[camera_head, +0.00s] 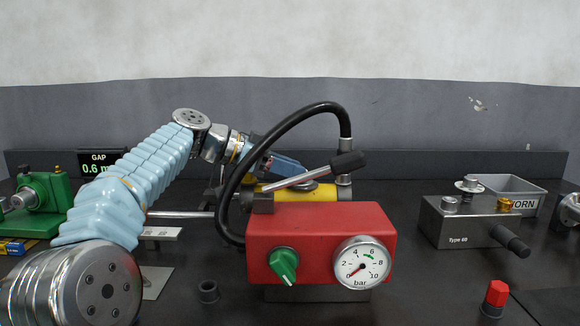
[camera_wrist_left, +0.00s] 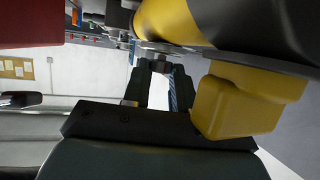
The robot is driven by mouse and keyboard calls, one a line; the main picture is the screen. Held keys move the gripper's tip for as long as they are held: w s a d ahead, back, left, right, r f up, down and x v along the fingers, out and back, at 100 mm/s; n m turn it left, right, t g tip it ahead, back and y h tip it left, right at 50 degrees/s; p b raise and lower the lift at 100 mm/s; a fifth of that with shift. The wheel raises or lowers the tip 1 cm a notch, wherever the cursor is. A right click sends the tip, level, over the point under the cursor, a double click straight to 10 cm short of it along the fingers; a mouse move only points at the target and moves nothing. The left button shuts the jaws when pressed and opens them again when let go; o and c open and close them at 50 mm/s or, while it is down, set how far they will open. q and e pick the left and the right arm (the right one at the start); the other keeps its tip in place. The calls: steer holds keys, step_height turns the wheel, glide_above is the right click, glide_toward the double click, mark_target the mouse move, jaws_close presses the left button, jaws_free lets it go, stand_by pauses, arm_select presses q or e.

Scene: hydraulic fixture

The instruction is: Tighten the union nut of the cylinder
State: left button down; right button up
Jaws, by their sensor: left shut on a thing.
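The yellow cylinder (camera_head: 318,192) lies behind the red hydraulic unit (camera_head: 320,218). It also fills the upper right of the wrist view (camera_wrist_left: 172,20), with a yellow block (camera_wrist_left: 245,105) below. My left gripper (camera_head: 275,160) reaches over from the left behind the black hose (camera_head: 300,115). In the wrist view its dark fingers (camera_wrist_left: 165,70) are shut on a small dark part by the cylinder. I cannot tell whether this is the union nut. The silver lever and hose partly hide the fingertips in the head view. My right gripper is not in view.
The red unit's green knob (camera_head: 284,265) and pressure gauge (camera_head: 362,263) face me. A grey Type 60 block (camera_head: 465,230) and grey bin (camera_head: 510,186) stand right. A red-capped part (camera_head: 495,297) stands front right. A green fixture (camera_head: 45,200) is at left.

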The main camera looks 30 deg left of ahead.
arm_select(q)
steer(key=shift+w+a+m+g+h+p, duration=0.1)
steer(key=shift+m+g+h+p, duration=0.4)
steer(key=shift+m+g+h, duration=0.15)
stand_by(1.2)
steer(key=c, duration=0.9)
jaws_free()
steer(key=v, duration=0.7)
steer(key=shift+a+r+p, duration=0.1)
steer(key=shift+a+p, duration=0.05)
steer(key=shift+p, duration=0.2)
